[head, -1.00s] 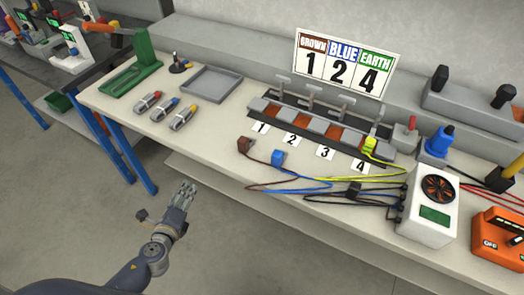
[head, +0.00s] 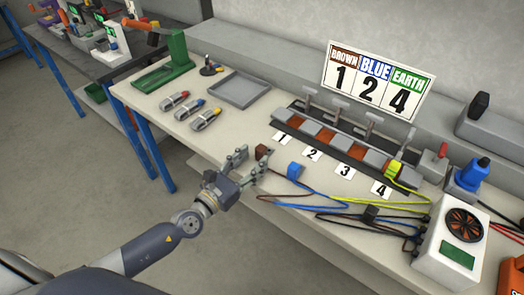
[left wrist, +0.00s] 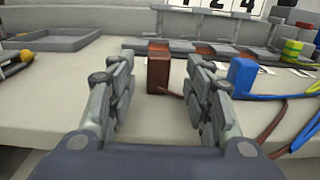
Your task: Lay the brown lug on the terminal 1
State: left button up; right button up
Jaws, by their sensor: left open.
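The brown lug (head: 262,152) lies on the bench near its front edge, with a brown wire running from it. My left gripper (head: 252,165) is open, with its fingertips at the near side of the lug. In the left wrist view the brown lug (left wrist: 159,70) stands between and just beyond the open fingers (left wrist: 158,95). Terminal 1 is the leftmost copper pad (head: 283,112) of the terminal block, behind the label 1 (head: 281,137). It looks bare, with a lever above it. My right gripper is out of view.
The blue lug (head: 295,171) lies right of the brown one. The green-yellow lug (head: 393,169) is at terminal 4. Wires run to a white fan box (head: 452,240). Screwdriver-like tools (head: 190,109) and a grey tray (head: 240,90) lie left, with clear bench between.

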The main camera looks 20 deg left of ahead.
aim_at(258, 152)
pick_arm(q)
jog(key=p+x, duration=0.1)
jog(key=x, duration=0.3)
jog(key=shift+w+r, duration=0.2)
jog(key=shift+w, duration=0.05)
jog(key=shift+w+d+f, duration=0.1)
jog(key=shift+w+d, duration=0.1)
jog(key=shift+w, duration=0.25)
jog(key=c, duration=1)
